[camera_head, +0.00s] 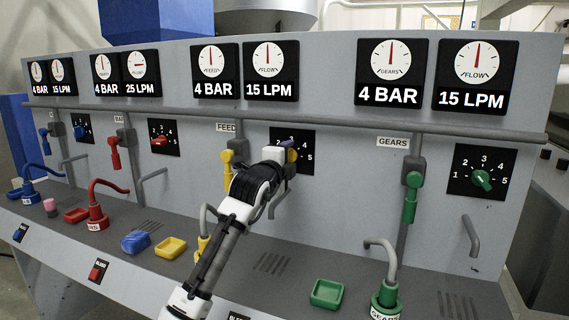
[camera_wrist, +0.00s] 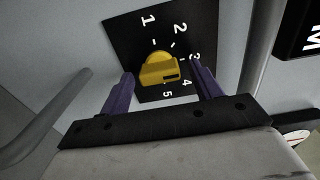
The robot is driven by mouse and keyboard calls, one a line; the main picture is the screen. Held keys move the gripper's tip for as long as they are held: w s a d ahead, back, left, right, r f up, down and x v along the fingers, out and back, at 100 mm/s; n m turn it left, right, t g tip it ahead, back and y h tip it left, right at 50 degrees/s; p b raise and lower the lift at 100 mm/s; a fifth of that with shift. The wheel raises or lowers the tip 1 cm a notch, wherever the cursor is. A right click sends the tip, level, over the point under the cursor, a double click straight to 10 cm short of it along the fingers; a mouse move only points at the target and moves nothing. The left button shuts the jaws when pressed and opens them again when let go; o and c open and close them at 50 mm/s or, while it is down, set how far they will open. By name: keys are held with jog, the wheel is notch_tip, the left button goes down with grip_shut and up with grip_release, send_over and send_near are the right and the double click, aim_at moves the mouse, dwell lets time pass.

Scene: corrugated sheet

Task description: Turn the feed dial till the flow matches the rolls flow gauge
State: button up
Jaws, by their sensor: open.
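The feed dial is a yellow knob (camera_wrist: 158,70) on a black plate (camera_wrist: 184,12) numbered 1 to 5. Its dark mark is on the side toward 3 and 4; the exact setting is unclear. My gripper (camera_wrist: 162,71) is open, its two purple fingers on either side of the knob with gaps showing. In the head view my gripper (camera_head: 285,154) covers most of the feed dial plate (camera_head: 305,137). The feed flow gauge (camera_head: 270,70) reads 15 LPM, needle upright.
A red-knob station's flow gauge (camera_head: 140,73) reads 25 LPM. The gears flow gauge (camera_head: 476,74) reads 15 LPM, above a green dial (camera_head: 482,180). A horizontal pipe (camera_head: 340,126) runs above the dials. A yellow valve lever (camera_head: 227,170) stands left of my gripper.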

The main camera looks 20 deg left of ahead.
jog(key=s+b, duration=0.3)
jog(key=s, duration=1)
jog(key=shift+s+a, duration=0.25)
jog(key=shift+s, duration=0.15)
